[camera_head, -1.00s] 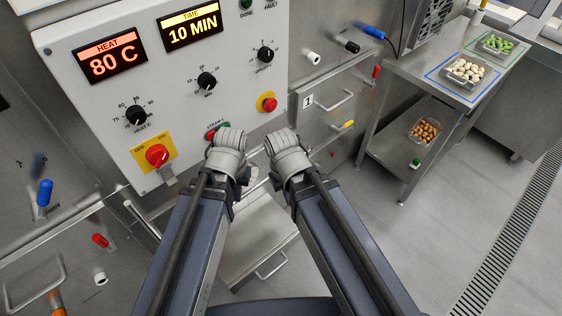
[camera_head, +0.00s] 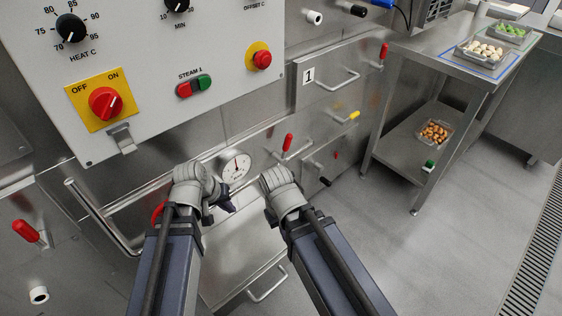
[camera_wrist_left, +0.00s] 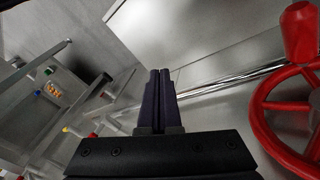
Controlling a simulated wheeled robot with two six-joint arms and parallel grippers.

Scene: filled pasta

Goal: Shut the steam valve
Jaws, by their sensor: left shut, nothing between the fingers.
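The steam valve appears to be a red handwheel (camera_wrist_left: 285,106) with a red knob, at the right edge of the left wrist view and partly cut off. In the head view only a red bit of it (camera_head: 158,212) shows, mostly hidden behind my left arm. My left gripper (camera_head: 227,200) is shut and empty, in front of the machine below the gauge. Its closed dark fingers (camera_wrist_left: 161,90) show in the left wrist view, apart from the wheel and to its left. My right gripper (camera_head: 268,190) is to its right; its fingers are hidden by its wrist.
A round gauge (camera_head: 236,168) and a red-handled lever (camera_head: 287,143) are just beyond the grippers. A control panel (camera_head: 140,40) juts out above, with a horizontal rail (camera_head: 130,200) below. A steel table (camera_head: 425,65) with trays stands at right; the floor before it is clear.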

